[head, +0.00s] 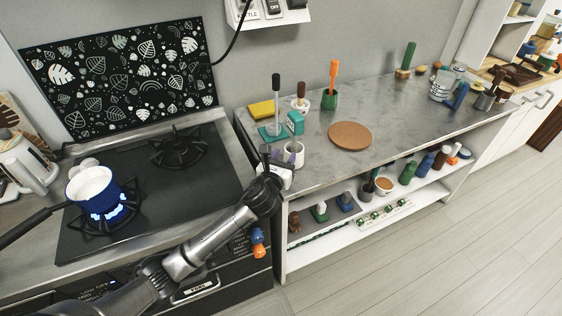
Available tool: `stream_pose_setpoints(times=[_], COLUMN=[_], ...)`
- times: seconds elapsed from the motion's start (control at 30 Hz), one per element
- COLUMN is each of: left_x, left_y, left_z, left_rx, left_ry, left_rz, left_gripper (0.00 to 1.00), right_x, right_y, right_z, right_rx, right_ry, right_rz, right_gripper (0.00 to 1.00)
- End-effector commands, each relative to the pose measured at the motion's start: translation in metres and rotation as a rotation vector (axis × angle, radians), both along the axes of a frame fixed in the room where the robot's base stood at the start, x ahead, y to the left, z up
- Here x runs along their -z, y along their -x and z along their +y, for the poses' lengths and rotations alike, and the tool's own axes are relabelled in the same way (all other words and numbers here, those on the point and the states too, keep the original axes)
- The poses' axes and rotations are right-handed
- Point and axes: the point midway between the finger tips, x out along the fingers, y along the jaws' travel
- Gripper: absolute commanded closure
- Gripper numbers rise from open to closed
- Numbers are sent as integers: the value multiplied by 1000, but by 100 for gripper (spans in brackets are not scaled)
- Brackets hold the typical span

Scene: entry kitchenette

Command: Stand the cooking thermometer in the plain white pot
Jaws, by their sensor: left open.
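My left gripper (277,154) is open at the front left corner of the grey counter. A small white pot (298,154) stands just beyond its fingers and is partly hidden by them; I cannot tell whether they touch it. A slim upright tool with a black handle (276,86) stands behind, by a teal block. Another white pot (300,104) holds a dark-topped item. A green pot (329,100) holds an upright orange-handled tool (333,73). Which of these tools is the cooking thermometer is too small to tell. My right gripper is out of view.
A yellow sponge (262,109) and a round brown mat (350,135) lie on the counter.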

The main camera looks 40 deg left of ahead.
Motion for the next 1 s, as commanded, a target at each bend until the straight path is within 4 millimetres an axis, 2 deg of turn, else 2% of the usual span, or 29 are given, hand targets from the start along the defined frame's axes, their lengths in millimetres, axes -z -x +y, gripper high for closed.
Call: stream_pose_setpoints(times=[0.1,0.3,1.0], left_x=[0,0,1], left_y=[12,21,23], left_z=[-5,-8,-9], left_rx=[1,0,-4], left_ry=[-2,-2,39], left_rz=[1,0,-6], left_gripper=[59,59,59], right_x=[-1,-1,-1], right_y=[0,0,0], right_z=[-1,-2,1], right_rx=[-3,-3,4], right_ry=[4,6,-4], right_rz=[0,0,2], right_gripper=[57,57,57])
